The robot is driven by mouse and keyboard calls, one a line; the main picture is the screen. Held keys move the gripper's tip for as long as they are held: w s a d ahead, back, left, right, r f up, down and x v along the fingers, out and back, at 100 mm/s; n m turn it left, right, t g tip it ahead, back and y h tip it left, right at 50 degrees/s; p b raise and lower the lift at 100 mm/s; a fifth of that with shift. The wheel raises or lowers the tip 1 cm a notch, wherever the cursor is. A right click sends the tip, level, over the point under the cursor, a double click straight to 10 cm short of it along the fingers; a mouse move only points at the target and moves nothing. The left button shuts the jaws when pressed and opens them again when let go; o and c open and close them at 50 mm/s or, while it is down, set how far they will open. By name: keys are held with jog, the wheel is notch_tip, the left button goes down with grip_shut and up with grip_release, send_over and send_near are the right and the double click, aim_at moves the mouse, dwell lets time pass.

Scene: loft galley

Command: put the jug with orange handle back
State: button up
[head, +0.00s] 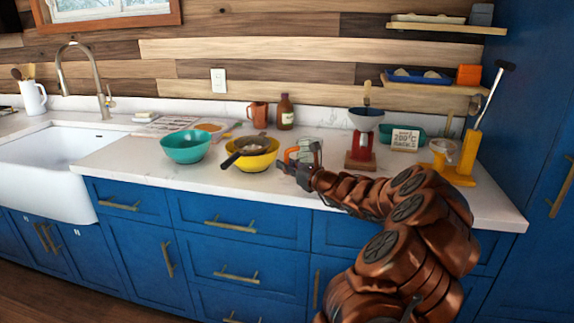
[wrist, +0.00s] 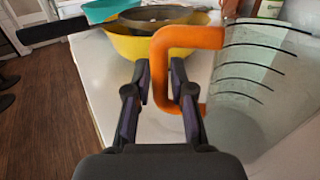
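The jug (head: 312,146) is clear, with dark measuring lines and an orange handle (head: 291,155). It stands on the white counter right of the yellow bowl. In the wrist view the jug (wrist: 262,85) fills the right side, and its handle (wrist: 160,68) is in front of my gripper (wrist: 160,72). The upright bar of the handle is between my two fingers, which stand apart with slim gaps beside it. I see no firm grip on it. In the head view my gripper (head: 285,166) reaches the handle from the front right, and my arm hides part of the counter.
Left of the jug is a yellow bowl (head: 256,163) with a dark-handled pan (head: 248,148) on it, then a teal bowl (head: 186,156). A brown bottle (head: 286,112) and copper mug (head: 258,115) stand behind. A red scale (head: 361,145) and a sign (head: 405,139) are to the right.

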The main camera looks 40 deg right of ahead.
jog(key=shift+o, duration=1)
jog(key=shift+r, duration=0.15)
jog(key=s, duration=1.2)
jog(key=shift+d, duration=0.15)
